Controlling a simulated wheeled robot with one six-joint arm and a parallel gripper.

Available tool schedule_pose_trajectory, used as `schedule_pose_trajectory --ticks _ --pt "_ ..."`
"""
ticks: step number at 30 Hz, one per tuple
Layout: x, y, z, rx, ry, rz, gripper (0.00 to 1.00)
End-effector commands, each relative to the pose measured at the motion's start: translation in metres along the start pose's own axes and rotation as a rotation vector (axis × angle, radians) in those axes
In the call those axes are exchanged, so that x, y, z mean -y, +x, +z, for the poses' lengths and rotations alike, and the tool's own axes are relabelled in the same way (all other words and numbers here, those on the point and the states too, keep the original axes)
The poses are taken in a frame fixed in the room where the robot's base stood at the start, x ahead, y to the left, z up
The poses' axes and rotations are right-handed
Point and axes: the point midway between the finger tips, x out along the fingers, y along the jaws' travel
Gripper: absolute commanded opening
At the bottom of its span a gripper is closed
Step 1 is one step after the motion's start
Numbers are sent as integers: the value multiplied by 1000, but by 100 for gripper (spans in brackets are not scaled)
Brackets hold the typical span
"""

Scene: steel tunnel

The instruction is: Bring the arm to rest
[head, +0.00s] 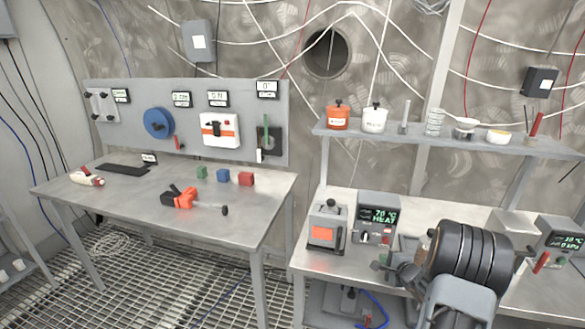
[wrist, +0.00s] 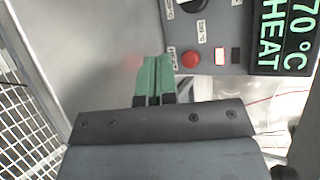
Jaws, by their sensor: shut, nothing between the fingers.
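My gripper (wrist: 154,80) shows in the wrist view with its two green fingers side by side, shut and empty. In the head view my arm rises at the lower right, in front of the right bench (head: 310,262). My gripper (head: 382,260) there is small and partly hidden by my own arm, just below the heater control box (head: 377,215). That box reads 70 °C HEAT. In the wrist view its panel, with a red button (wrist: 191,60), lies beyond the fingertips; I cannot tell the exact gap.
A grey device with an orange panel (head: 322,234) stands left of the heater box. A shelf (head: 390,132) with jars runs above. The left table (head: 130,195) holds three cubes and an orange-black tool (head: 182,198). Open grating floor (head: 160,285) lies in front.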

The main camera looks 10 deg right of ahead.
Motion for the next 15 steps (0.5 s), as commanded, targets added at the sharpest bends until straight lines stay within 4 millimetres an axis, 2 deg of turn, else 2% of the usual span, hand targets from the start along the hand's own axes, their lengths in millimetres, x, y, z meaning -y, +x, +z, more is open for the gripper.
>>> schedule_pose_trajectory --ticks 5,8,12,15 --pt "33 -4 21 -96 -220 50 0" --pt "63 -18 48 -194 -459 140 0" --pt "88 -58 100 -260 -803 348 0" --pt "89 -95 142 -213 -1009 512 0"
